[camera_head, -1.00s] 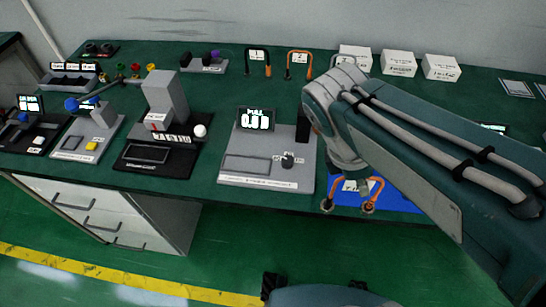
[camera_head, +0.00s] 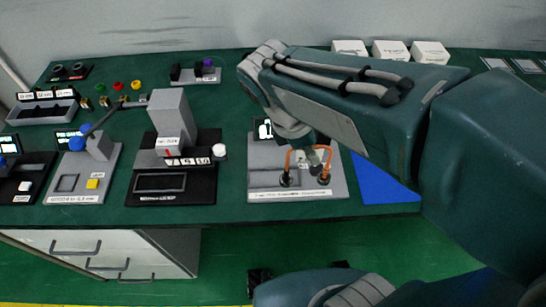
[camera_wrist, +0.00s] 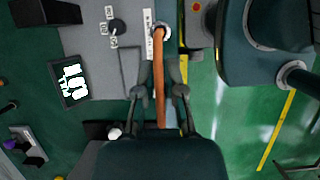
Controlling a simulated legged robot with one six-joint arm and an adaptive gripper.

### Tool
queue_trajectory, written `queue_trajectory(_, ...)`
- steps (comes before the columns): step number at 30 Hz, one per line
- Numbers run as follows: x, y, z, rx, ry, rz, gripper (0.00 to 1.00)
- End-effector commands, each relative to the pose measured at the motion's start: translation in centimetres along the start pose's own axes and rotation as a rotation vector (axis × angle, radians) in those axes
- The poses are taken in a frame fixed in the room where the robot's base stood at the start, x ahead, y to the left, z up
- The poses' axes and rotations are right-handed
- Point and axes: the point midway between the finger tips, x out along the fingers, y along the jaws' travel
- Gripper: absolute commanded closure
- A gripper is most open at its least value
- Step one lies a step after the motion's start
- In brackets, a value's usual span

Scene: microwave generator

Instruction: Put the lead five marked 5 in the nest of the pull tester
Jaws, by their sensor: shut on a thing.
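My gripper (camera_head: 317,160) is shut on an orange lead (camera_head: 304,150) with dark round ends, arched over the front of the grey pull tester (camera_head: 330,190). In the wrist view the lead (camera_wrist: 160,75) runs straight between the two fingers (camera_wrist: 163,75), with one round end at the top. No number is readable on the lead. The tester's screen (camera_head: 264,129) is partly hidden by my arm. In the wrist view its screen (camera_wrist: 71,82) and black knob (camera_wrist: 118,27) show beside the lead. The lead appears over the tester's front edge; whether it touches cannot be told.
A black-based press (camera_head: 172,185) stands left of the tester, with a smaller grey device (camera_head: 82,180) beyond it. A blue mat (camera_head: 380,190) lies to the right. White boxes (camera_head: 390,50) stand at the back. My arm hides the bench's back middle.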

Motion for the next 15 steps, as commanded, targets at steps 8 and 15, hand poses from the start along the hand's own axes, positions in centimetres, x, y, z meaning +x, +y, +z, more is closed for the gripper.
queue_trajectory(8, 1.1, 4.2, -3.9, -0.003, -0.003, -0.002, 1.00)
queue_trajectory(15, 4.1, 6.6, -7.0, -0.003, -0.002, -0.002, 1.00)
